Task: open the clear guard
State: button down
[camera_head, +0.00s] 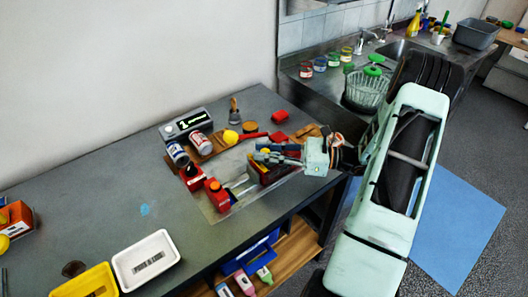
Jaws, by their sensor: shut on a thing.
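The clear guard (254,197) shows as a faint see-through panel with pale edges on the grey workbench, around a red device (216,194) and a dark red block. My gripper (260,154) reaches in from the right, low over the bench at the guard's far side. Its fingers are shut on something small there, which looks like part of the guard. The fingers hide the held part, and the guard's exact angle cannot be told.
A white tray (172,242) and a yellow tray (75,287) are front left. The left-middle bench is mostly clear. A sink (402,50) is back right.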

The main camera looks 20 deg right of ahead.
jog(key=c, duration=1.7)
grip_release()
jog(key=shift+c, duration=0.2)
jog(key=v, duration=1.2)
